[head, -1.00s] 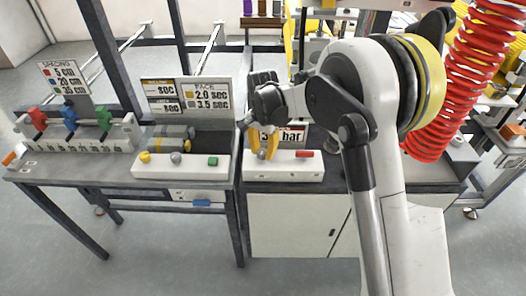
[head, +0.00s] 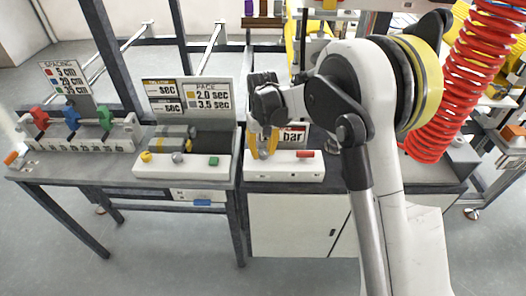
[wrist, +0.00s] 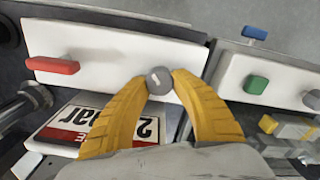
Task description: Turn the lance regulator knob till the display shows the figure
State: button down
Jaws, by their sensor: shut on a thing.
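The small round grey knob (wrist: 159,80), with a light mark on its face, sits on a white console (wrist: 110,48). My gripper (wrist: 160,84) has its two yellow fingers closed on the knob from both sides. In the head view my gripper (head: 263,150) is over the left part of the same console (head: 285,172) and hides the knob. A white panel with a red strip and "bar" in black (head: 293,136) stands behind it. In the wrist view this panel (wrist: 75,122) is upside down, with a "2" beside a finger; the rest of its figure is hidden.
A red block (head: 305,154) is on the console's right. To the left, another white console (head: 190,170) carries a yellow knob (head: 146,156), a grey knob (head: 177,157) and a green button (head: 213,161). The spacing rack (head: 85,138) stands further left. A red coiled hose (head: 455,90) hangs at right.

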aim_at(262, 151)
jog(key=n, duration=0.3)
jog(key=shift+n, duration=0.3)
jog(key=shift+s+a+n, duration=0.1)
jog(key=shift+n, duration=1.9)
jog(key=c, duration=1.1)
grip_release()
jog(key=shift+o, duration=0.2)
notch_tip(262, 151, up, 12)
